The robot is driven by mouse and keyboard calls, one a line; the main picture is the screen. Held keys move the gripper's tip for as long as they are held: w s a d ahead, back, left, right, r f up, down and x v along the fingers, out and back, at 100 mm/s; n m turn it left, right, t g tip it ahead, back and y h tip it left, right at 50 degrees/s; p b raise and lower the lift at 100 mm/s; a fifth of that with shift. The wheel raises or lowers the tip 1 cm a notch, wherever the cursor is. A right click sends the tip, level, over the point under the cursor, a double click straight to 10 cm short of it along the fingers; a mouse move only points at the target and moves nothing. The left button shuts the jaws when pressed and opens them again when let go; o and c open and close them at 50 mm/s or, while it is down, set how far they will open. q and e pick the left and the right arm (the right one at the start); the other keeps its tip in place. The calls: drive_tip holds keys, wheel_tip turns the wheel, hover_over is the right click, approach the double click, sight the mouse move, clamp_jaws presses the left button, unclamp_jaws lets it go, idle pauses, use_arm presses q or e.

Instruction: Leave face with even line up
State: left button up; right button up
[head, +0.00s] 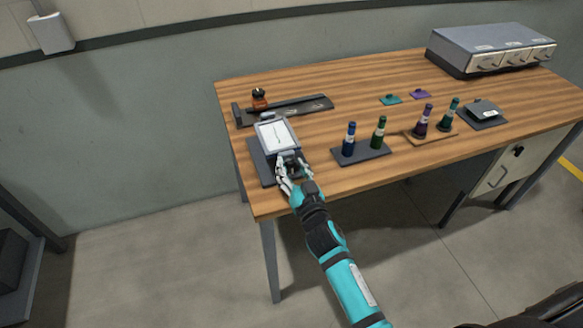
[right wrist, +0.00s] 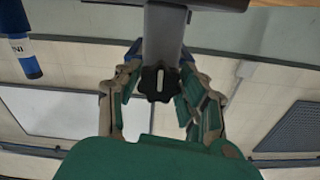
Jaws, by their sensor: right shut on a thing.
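A small grey stand with a pale, framed face (head: 277,137) sits on a dark mat at the left front of the table. Thin lines show on the face, too small to judge whether they are even. My right gripper (head: 291,166) is at the stand's near end. In the right wrist view, the right gripper (right wrist: 160,98) has its fingers on both sides of a black lobed knob (right wrist: 157,84) with a pale mark and is shut on it. The knob sits on a grey post. In the head view the knob is hidden by the hand. My left gripper is not in view.
Blue (head: 349,139) and green (head: 379,132) bottles stand on a dark tray right of the stand. More bottles stand on a brown tray (head: 443,136) farther right. A long dark tray (head: 300,107) lies behind the stand. A drawer unit (head: 490,47) fills the back right.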

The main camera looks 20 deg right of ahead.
drive_tip(key=n, duration=0.8)
drive_tip(key=shift+n, duration=0.4)
drive_tip(key=n, duration=0.4)
drive_tip(key=shift+n, duration=2.2)
drive_tip(key=o, duration=1.2)
drive_tip(key=shift+s, duration=0.1)
